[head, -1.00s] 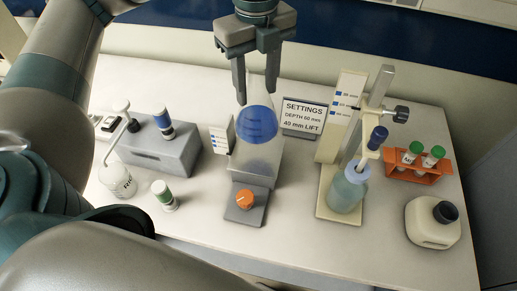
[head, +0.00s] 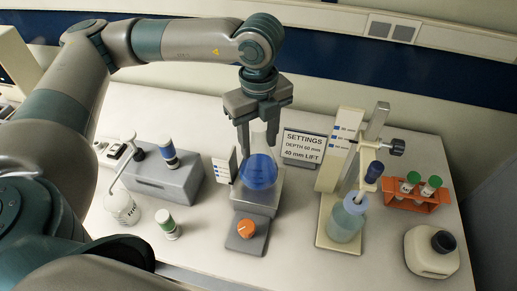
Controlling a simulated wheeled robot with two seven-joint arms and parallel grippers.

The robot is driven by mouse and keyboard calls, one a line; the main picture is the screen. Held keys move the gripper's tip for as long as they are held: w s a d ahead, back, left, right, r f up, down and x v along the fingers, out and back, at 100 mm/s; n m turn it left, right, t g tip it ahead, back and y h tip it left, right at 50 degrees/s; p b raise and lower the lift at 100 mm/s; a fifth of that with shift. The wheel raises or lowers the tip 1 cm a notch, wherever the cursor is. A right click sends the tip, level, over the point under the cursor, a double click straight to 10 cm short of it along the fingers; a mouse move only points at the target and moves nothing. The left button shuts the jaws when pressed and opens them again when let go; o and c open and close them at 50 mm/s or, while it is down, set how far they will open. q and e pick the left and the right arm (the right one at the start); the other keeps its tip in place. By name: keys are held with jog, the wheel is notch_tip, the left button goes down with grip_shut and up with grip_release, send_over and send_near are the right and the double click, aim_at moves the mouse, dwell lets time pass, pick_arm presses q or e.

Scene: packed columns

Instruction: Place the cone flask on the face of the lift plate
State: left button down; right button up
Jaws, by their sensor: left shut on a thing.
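The cone flask (head: 258,172) is clear glass with blue liquid and stands upright. My left gripper (head: 258,143) comes down from above and is shut on its neck, one finger on each side. The lift plate (head: 273,190) is the pale top of a small grey stand with an orange knob (head: 247,229) in front. The flask's base is over the plate, very close to it or touching; I cannot tell which. The flask hides much of the plate. My right gripper is not in view.
A scale card (head: 224,167) stands close left of the plate, and a settings sign (head: 302,147) behind right. A cream stand with a bottle (head: 346,220) is to the right. An orange tube rack (head: 418,197) and a grey block (head: 165,178) stand farther out.

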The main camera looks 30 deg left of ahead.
aim_at(259, 151)
pick_arm(q)
jog(key=shift+f+p, duration=0.35)
jog(key=shift+f, duration=0.05)
notch_tip(259, 151, down, 2)
jog(key=shift+p, duration=0.5)
jog(key=shift+f, duration=0.45)
jog(key=shift+f, duration=0.15)
jog(key=c, duration=0.9)
grip_release()
jog(key=shift+c, duration=0.2)
jog(key=shift+r, duration=0.25)
